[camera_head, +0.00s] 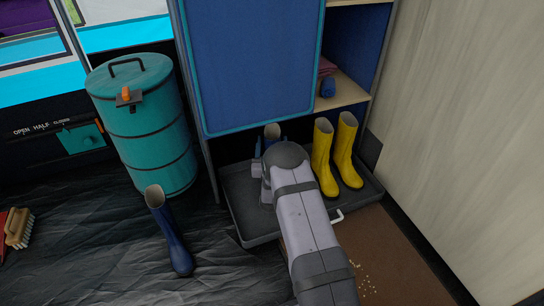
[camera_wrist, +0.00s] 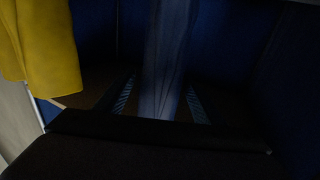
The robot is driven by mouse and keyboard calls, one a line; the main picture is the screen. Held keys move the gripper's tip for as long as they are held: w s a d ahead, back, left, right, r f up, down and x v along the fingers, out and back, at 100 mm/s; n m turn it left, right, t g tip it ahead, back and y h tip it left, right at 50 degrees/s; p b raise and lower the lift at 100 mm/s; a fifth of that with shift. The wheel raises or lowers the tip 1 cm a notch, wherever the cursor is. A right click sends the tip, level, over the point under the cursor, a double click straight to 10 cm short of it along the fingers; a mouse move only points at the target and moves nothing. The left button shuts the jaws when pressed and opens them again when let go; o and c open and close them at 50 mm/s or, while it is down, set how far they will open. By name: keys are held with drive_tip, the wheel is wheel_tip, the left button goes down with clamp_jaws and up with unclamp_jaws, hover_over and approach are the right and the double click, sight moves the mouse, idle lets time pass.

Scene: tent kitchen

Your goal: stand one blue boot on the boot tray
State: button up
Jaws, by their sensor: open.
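A blue boot (camera_head: 272,131) is at the back of the dark boot tray (camera_head: 240,215), mostly hidden behind my arm in the head view; only its top shows. In the wrist view its upright shaft (camera_wrist: 168,60) is between the two fingers of my gripper (camera_wrist: 160,100). The gripper is open, with a dark gap visible on each side of the shaft. The boot's sole is hidden, so I cannot tell how it rests. The other blue boot (camera_head: 168,232) stands on the dark floor, left of the tray.
Two yellow boots (camera_head: 335,155) stand on the tray's right side; one shows at the wrist view's upper left (camera_wrist: 45,45). A blue cabinet panel (camera_head: 250,60) hangs above the tray. A teal drum (camera_head: 145,125) and a brush (camera_head: 18,228) are at left. A brown mat (camera_head: 385,255) lies in front.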

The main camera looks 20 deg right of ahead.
drive_tip(key=s+a+r+n+g+y+p, duration=0.1)
drive_tip(key=s+a+r+g+y+p, duration=0.2)
drive_tip(key=s+a, duration=0.4)
drive_tip(key=s+a+r+n+g+y+p, duration=0.1)
drive_tip(key=s+a+r+g+y+p, duration=0.15)
drive_tip(key=s+a+g, duration=0.5)
drive_tip(key=s+r+n+g, duration=0.1)
drive_tip(key=s+r+g, duration=0.1)
drive_tip(key=s, duration=1.1)
drive_tip(key=s+r+n+g+y, duration=0.1)
drive_tip(key=s+r+g, duration=0.2)
drive_tip(key=s, duration=1.1)
drive_tip(key=shift+s+a+g, duration=0.3)
drive_tip(key=shift+a+g, duration=0.05)
drive_tip(key=shift+g, duration=0.2)
wheel_tip(320, 180, up, 61)
drive_tip(key=p, duration=6.1)
wheel_tip(320, 180, down, 78)
drive_tip(key=b, duration=7.8)
drive_tip(key=shift+r, duration=0.25)
